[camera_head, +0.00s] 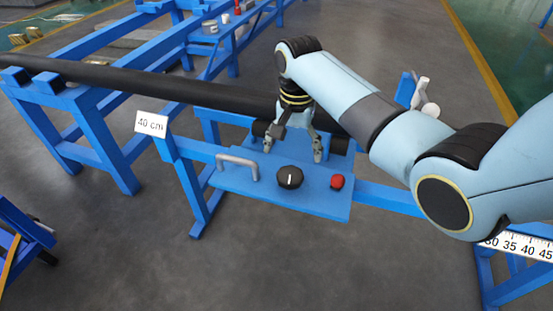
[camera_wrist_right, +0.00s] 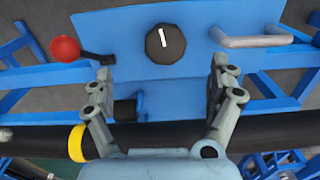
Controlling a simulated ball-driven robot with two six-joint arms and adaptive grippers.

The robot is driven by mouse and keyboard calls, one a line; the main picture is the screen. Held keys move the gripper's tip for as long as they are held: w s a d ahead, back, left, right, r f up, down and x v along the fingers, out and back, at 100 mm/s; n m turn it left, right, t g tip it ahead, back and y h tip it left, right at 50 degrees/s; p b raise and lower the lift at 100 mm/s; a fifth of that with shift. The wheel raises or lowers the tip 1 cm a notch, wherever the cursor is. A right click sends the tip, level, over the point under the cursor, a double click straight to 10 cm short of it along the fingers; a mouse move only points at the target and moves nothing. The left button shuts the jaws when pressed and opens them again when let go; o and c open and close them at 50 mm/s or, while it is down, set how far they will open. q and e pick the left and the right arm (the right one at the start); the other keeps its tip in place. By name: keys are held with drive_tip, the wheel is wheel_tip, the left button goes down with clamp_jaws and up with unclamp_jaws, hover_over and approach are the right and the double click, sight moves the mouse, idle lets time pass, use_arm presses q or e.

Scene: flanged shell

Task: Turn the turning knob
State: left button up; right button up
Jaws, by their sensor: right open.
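The turning knob (camera_head: 289,177) is black and round with a white pointer line, on a blue panel (camera_head: 325,205). In the head view its line stands near upright. The knob also shows in the right wrist view (camera_wrist_right: 165,43), top centre, with its line slightly tilted. My right gripper (camera_head: 293,152) is open and empty, pointing down behind the knob and apart from it. In the right wrist view its two fingers (camera_wrist_right: 162,75) are spread wide, with the knob beyond and between them. My left gripper is not in view.
On the panel, a grey handle (camera_head: 237,163) stands left of the knob and a red-topped lever (camera_head: 337,182) right of it. A long black pipe (camera_head: 190,88) runs behind on blue stands. A "40 cm" sign (camera_head: 151,124) is at the left.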

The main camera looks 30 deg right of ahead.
sight(289, 176)
drive_tip(key=f+b, duration=0.1)
drive_tip(key=f, duration=0.4)
drive_tip(key=w+f+b, duration=0.1)
drive_tip(key=f, duration=0.1)
drive_tip(key=shift+f+b, duration=0.15)
drive_tip(key=shift+b, duration=0.15)
drive_tip(key=shift+f+b, duration=0.6)
drive_tip(key=shift+f, duration=1.15)
drive_tip(key=c, duration=1.2)
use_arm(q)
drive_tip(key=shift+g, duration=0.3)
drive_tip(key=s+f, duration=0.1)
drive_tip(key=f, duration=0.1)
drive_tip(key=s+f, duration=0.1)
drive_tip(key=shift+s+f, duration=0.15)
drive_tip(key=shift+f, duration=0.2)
